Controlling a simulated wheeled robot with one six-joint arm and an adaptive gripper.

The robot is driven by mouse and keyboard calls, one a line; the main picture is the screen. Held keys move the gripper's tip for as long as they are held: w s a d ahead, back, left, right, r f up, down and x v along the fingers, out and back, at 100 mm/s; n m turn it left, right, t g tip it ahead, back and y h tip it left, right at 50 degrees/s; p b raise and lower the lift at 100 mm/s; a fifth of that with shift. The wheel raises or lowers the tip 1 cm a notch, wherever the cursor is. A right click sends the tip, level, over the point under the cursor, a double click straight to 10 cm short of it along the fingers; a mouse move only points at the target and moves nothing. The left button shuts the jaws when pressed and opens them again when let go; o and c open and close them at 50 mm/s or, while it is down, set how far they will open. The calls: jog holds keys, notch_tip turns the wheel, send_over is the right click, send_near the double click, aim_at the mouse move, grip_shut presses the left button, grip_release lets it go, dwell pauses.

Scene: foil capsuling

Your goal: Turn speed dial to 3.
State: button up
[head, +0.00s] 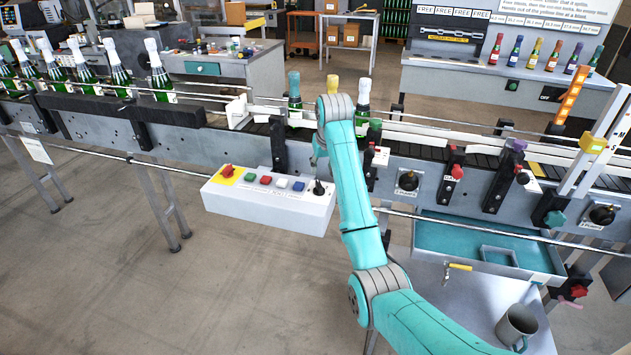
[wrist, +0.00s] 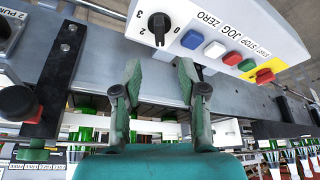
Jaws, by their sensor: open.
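The speed dial (wrist: 158,25) is a black knob on the white control box (wrist: 228,22), with printed numbers around it, among them 0, 2 and 3. Which number its pointer faces is too small to tell. In the head view the dial (head: 318,189) sits at the right end of the box (head: 268,206), just left of my arm. My gripper (wrist: 160,76) is open and empty in the wrist view, its fingers apart. The dial shows beyond and between the fingertips, apart from them. In the head view my arm mostly hides the gripper.
Beside the dial are white, blue, red and green buttons and a red stop knob (head: 227,171) on yellow. The conveyor (head: 440,170) behind carries foiled green bottles (head: 118,75). Other dials (head: 408,181) are on its front. A mug (head: 516,327) stands at lower right.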

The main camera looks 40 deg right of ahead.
aim_at(319, 184)
jog(key=x, duration=1)
jog(key=shift+w+f, duration=0.1)
jog(key=shift+f, duration=0.25)
grip_shut()
